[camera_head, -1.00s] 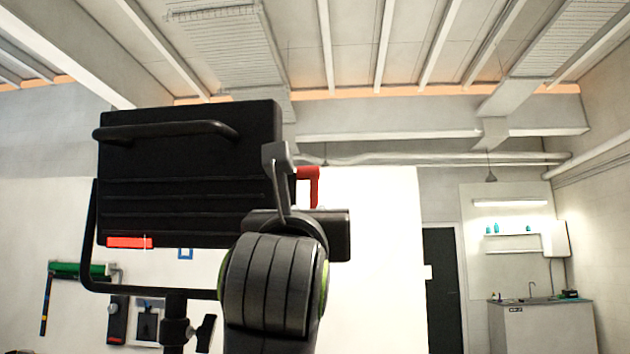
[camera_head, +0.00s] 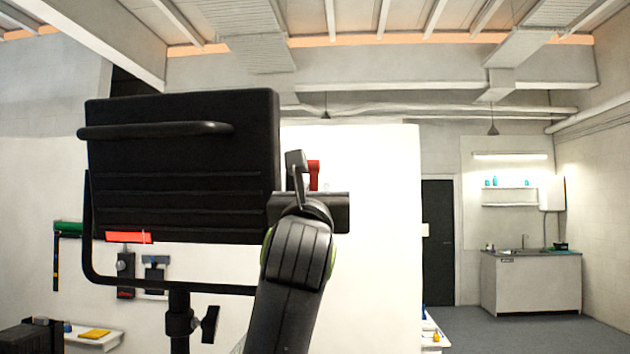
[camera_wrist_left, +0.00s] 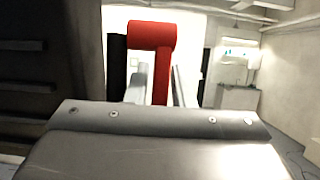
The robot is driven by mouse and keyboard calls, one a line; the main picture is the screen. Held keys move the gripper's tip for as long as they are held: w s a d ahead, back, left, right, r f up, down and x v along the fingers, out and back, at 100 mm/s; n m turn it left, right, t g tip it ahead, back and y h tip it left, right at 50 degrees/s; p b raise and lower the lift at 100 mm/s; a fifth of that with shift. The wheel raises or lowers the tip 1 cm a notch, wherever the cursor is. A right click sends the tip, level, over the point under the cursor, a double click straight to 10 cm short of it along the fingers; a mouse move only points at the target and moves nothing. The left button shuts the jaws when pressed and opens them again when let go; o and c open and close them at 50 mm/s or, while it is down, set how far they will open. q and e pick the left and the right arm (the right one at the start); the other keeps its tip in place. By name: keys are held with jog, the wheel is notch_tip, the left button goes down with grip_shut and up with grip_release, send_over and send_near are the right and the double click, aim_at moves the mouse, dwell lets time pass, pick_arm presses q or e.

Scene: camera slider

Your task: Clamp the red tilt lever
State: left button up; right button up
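The red tilt lever (camera_head: 314,175) shows at the right edge of a large black light panel (camera_head: 180,165), partly hidden behind my left gripper (camera_head: 298,175). In the left wrist view the lever (camera_wrist_left: 152,36) has a thick rounded top and a narrower leg hanging down. The leg stands between the two grey fingers of my left gripper (camera_wrist_left: 158,88), with what look like slim gaps on both sides. The fingers look apart; contact with the lever cannot be made out. My right gripper is not in view.
A black yoke (camera_head: 88,240) and stand post (camera_head: 180,318) with a knob (camera_head: 209,325) hold the panel close to my left arm. A white wall (camera_head: 385,230) stands behind. A counter with a sink (camera_head: 530,283) is far right; the floor before it looks clear.

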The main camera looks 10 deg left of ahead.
pick_arm(q)
jog(key=shift+w, duration=0.15)
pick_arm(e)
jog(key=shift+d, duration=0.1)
pick_arm(q)
grip_shut()
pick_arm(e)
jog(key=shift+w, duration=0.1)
